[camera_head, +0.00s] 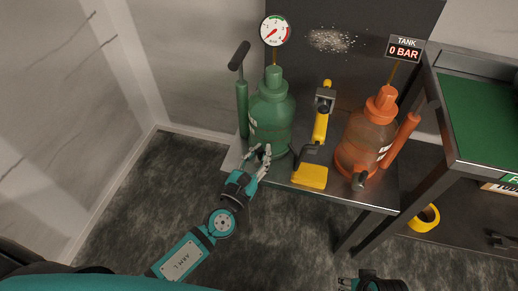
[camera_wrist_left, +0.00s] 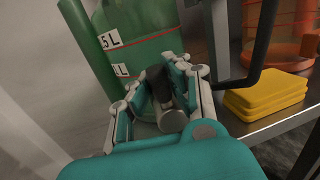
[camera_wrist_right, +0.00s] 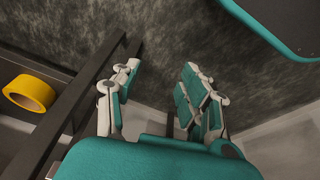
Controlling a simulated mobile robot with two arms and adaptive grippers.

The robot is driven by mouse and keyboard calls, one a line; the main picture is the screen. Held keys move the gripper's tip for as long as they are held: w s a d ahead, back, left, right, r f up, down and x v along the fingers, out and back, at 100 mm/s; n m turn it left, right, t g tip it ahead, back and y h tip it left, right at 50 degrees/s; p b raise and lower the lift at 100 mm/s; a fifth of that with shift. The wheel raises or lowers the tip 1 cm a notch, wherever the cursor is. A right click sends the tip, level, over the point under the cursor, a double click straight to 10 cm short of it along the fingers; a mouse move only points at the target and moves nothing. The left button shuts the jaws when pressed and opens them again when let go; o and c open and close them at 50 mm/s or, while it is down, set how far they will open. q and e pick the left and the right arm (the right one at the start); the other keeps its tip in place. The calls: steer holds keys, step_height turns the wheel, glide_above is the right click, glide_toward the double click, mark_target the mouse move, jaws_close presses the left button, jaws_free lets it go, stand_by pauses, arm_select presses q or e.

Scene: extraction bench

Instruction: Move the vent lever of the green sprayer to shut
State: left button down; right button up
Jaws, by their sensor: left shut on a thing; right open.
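The green sprayer (camera_head: 271,112) stands at the left of the bench, with a pump handle at its left side. My left gripper (camera_head: 262,155) is at its lower front; in the left wrist view its fingers (camera_wrist_left: 168,98) are shut around a small dark lever (camera_wrist_left: 157,82) in front of the green tank (camera_wrist_left: 150,45). The fingers hide much of the lever, so I cannot tell its exact position. My right gripper shows in the right wrist view (camera_wrist_right: 155,95), open and empty over the floor, away from the sprayer.
A yellow tool with a flat base (camera_head: 310,177) stands right of the green sprayer. An orange sprayer (camera_head: 362,145) stands further right. A gauge (camera_head: 274,31) and a "0 BAR" tank sign (camera_head: 403,49) are above. Yellow tape (camera_head: 424,218) lies on a lower shelf at right.

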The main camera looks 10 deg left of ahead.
arm_select(q)
steer(key=shift+s+d+f, duration=0.1)
steer(key=shift+f, duration=0.1)
arm_select(e)
steer(key=shift+f, duration=0.5)
arm_select(q)
steer(key=c, duration=1.2)
jaws_free()
steer(key=shift+r, duration=0.1)
steer(key=shift+o, duration=0.2)
steer(key=shift+s, duration=0.1)
arm_select(e)
steer(key=shift+r, duration=0.1)
arm_select(q)
steer(key=r+v, duration=0.1)
steer(key=v, duration=1)
steer(key=shift+s+f, duration=0.4)
steer(key=shift+f, duration=0.05)
